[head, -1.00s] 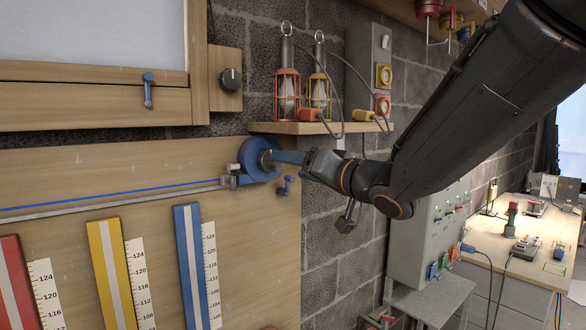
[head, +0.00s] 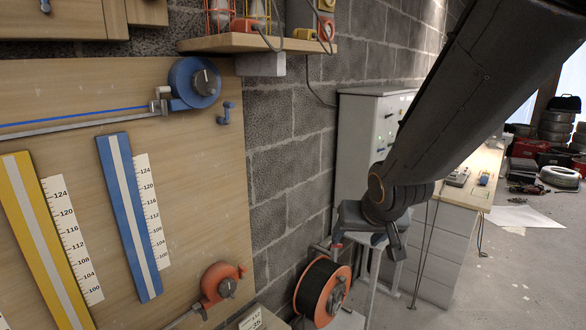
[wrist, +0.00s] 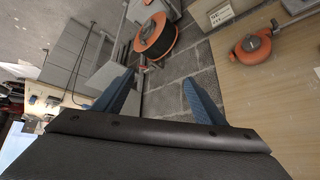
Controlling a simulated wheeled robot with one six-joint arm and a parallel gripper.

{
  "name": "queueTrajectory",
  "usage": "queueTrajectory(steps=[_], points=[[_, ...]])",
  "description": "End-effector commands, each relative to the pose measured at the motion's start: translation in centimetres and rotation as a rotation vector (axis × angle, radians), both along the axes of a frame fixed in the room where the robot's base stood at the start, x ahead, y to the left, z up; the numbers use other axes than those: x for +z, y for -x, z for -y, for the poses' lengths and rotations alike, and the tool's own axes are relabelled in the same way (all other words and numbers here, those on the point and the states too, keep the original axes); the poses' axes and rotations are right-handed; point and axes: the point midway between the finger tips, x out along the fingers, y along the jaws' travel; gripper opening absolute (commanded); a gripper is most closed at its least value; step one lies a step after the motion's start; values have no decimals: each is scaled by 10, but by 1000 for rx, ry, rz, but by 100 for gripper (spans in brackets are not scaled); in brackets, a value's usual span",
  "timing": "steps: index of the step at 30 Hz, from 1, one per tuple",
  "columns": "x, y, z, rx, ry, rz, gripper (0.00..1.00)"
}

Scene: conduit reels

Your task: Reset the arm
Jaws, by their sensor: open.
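My gripper (wrist: 160,97) shows in the wrist view as two blue fingers spread apart, with nothing between them. In the head view my arm comes in from the upper right and hangs down in front of the grey cabinet, clear of the wooden board; the fingers are mostly hidden there behind my wrist. The blue reel (head: 194,82) with its grey knob is on the board at upper left, apart from my gripper. A blue line runs left from it above a grey rail.
An orange reel (head: 222,284) is low on the board, and a black cable drum with orange rims (head: 322,291) stands beside it. A grey cabinet (head: 362,140) and a workbench (head: 483,182) stand behind my arm. Open floor (head: 520,262) lies at right.

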Motion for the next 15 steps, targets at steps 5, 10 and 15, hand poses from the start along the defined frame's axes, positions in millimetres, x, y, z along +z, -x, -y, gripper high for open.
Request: queueTrajectory(steps=[5,10,15], points=[[-70,78,39,-22,70,-287,64],[-98,131,48,-2,70,-462,64],[-104,147,50,8,64,-515,64]])
